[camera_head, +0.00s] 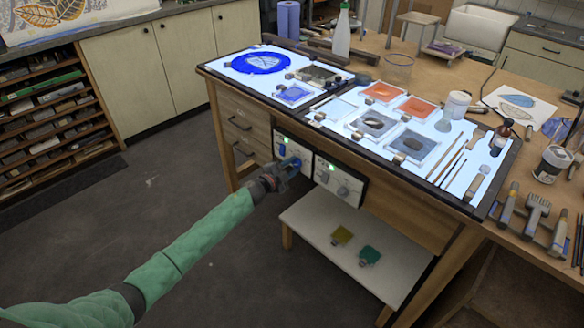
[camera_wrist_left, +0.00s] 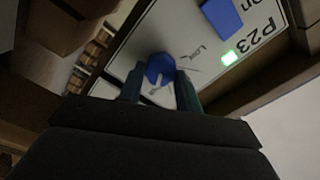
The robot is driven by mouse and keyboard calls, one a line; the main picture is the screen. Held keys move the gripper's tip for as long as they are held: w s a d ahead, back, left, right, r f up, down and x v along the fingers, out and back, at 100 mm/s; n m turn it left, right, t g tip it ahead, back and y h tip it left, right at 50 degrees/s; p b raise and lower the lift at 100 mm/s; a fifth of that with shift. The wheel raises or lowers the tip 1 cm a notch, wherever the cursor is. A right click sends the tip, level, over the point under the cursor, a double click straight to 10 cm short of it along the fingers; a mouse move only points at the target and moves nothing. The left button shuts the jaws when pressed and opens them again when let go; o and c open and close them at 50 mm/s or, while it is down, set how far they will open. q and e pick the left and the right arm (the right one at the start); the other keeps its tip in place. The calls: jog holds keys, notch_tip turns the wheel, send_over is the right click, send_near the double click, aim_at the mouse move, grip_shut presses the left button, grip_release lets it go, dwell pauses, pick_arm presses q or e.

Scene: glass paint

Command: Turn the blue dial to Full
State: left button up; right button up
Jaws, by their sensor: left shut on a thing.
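The blue dial (camera_wrist_left: 160,70) sits on a white control panel (camera_wrist_left: 125,58), with a white pointer mark on its face. My left gripper (camera_wrist_left: 164,88) is shut on the dial, one finger on each side. Lettering that looks like "Low" is printed beside the dial; no "Full" label is readable. In the head view my left gripper (camera_head: 281,173) reaches the white panel (camera_head: 295,146) under the light table's front edge and covers most of the dial. A blue switch (camera_wrist_left: 222,17) and a lit green lamp (camera_wrist_left: 229,58) are on the same panel. My right gripper is not in view.
A second panel (camera_head: 338,180) with a grey knob and green lamp is just to the right. A lower shelf (camera_head: 318,240) holds a yellow and a teal glass piece. The lit light table (camera_head: 335,108) above carries glass pieces, brushes and jars. Open floor lies left.

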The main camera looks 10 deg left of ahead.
pick_arm(q)
jog(key=o, duration=1)
jog(key=shift+c, duration=0.2)
jog(key=shift+s+a+f, duration=0.1)
jog(key=shift+s+a, duration=0.05)
jog(key=shift+s, duration=0.05)
jog(key=b+v, duration=0.1)
jog(key=v, duration=0.6)
jog(key=shift+b, duration=0.35)
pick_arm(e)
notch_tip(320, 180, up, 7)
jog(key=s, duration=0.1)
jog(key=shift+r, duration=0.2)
pick_arm(q)
jog(key=shift+s+a, duration=0.1)
jog(key=shift+a, duration=0.05)
